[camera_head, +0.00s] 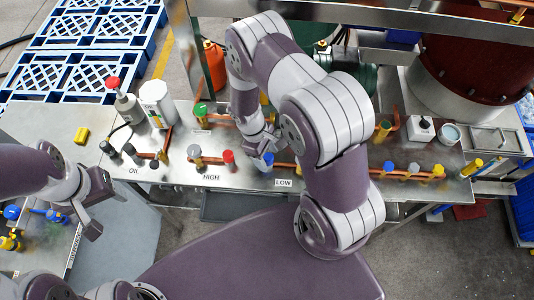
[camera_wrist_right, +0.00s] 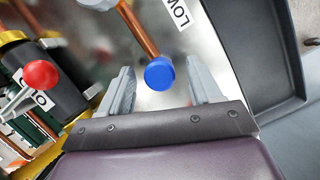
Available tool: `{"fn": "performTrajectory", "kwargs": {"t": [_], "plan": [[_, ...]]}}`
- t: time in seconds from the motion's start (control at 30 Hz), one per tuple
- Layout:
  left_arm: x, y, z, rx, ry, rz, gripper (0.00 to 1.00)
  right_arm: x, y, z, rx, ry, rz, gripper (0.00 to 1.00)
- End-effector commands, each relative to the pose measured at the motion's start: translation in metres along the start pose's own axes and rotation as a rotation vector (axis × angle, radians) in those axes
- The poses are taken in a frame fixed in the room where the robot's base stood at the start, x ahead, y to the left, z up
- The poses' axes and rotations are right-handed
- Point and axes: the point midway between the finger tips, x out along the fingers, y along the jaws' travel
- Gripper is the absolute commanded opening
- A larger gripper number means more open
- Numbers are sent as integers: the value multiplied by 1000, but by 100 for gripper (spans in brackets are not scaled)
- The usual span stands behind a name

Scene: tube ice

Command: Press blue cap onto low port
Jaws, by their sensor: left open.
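The blue cap (camera_wrist_right: 160,73) sits at the end of the copper low port pipe (camera_wrist_right: 137,30) in the right wrist view. The cap also shows by the LOW label in the head view (camera_head: 264,160); I cannot tell how firmly it is seated. My right gripper (camera_wrist_right: 163,92) is open, its two fingers apart on either side of the cap, with clear gaps and no visible contact. In the head view the right gripper (camera_head: 262,143) is over the bench just behind the cap, partly hidden by its own arm. My left gripper (camera_head: 98,208) is open and empty, left of the bench front.
The LOW label (camera_head: 283,183) and HIGH label (camera_head: 211,177) lie along the front of the steel bench (camera_head: 240,180). A red cap (camera_head: 228,157) stands left of the blue one. Several capped fittings stand at right. A red-knobbed valve (camera_wrist_right: 41,75) is left in the wrist view.

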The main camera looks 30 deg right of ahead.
Motion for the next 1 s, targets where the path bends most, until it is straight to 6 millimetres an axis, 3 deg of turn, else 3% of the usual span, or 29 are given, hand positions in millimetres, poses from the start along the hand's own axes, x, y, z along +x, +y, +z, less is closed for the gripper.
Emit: {"fn": "performTrajectory", "kwargs": {"t": [0.27, 0.37, 0.7, 0.83, 1.0], "plan": [[2, 0, 0, 0, 0, 0, 64, -5, 1, -1, 0, 1, 2, 64], [8, 0, 1, 0, 0, 0, 64, -22, 1, -2, 0, 4, 3, 64], [29, 0, 4, 0, 0, 0, 64, -107, 0, -1, -1, 3, 2, 64], [31, 0, 4, 0, 0, 0, 64, -123, 0, 0, 0, 1, 0, 64], [30, 0, 4, 0, 0, 0, 64, -127, 0, -1, 15, 5, 2, 64]]}}
